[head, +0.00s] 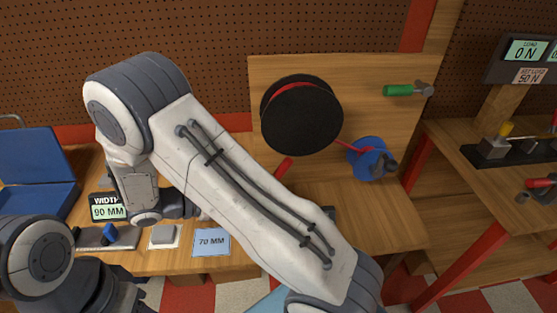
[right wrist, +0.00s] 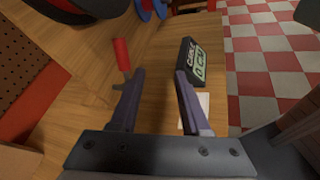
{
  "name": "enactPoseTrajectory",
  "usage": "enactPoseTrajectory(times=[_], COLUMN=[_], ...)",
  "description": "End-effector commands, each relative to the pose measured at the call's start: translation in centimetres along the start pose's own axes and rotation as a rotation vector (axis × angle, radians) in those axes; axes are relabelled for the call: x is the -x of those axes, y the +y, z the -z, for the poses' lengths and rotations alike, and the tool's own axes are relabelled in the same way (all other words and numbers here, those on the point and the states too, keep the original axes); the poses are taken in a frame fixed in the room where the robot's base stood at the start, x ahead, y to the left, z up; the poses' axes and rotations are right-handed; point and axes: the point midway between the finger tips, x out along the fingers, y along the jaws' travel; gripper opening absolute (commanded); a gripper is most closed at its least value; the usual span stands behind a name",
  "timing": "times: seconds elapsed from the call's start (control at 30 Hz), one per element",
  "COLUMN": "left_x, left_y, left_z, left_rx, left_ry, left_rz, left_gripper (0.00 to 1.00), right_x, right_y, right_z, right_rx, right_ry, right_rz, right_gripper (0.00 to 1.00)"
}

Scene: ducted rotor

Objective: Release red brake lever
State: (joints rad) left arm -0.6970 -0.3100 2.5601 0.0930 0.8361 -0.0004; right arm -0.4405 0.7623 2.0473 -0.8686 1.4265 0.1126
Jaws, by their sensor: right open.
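The red brake lever (right wrist: 122,54) shows in the right wrist view as a red grip on a thin rod, just beyond the left fingertip. In the head view a red grip (head: 283,169) shows below the black rotor disc, partly behind my right arm. My right gripper (right wrist: 165,75) is open and empty, with the lever nearer its left finger and apart from it. In the head view it (head: 188,206) is partly hidden by my own arm. My left arm is at the bottom left corner; its dark end (head: 135,292) is cut off and its jaws are unclear.
The black disc (head: 300,118) is mounted on a wooden panel. A blue wheel (head: 370,158) and a green handle (head: 398,90) are to its right. A display (right wrist: 193,60) stands beyond my right finger. A width gauge (head: 108,207) and a 70 MM card (head: 211,242) lie on the bench.

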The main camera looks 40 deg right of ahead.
Motion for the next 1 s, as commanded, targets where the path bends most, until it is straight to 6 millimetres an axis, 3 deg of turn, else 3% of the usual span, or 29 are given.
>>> enactPoseTrajectory(times=[0.13, 0.37, 0.57, 1.0], left_x=[0.9, 1.3, 2.2, 4.7], left_y=[0.1, 0.1, 0.2, 0.3], left_z=[0.1, 0.1, 0.1, 0.3], left_rx=[0.0, 0.0, 0.0, 0.001], left_ry=[0.0, 0.0, 0.0, 0.0], left_rz=[0.0, 0.0, 0.0, 0.0], left_gripper=[0.5, 0.5, 0.5, 0.5], right_x=[-2.6, -4.3, -6.2, -13.0], right_y=[3.1, 5.0, 5.7, 7.7], right_z=[2.0, 3.8, 3.2, 1.4], right_rx=[0.076, 0.125, 0.129, 0.128], right_ry=[-0.171, -0.273, -0.282, -0.279], right_rz=[-0.146, -0.264, -0.271, -0.27], right_gripper=[0.47, 0.47, 0.47, 0.47])
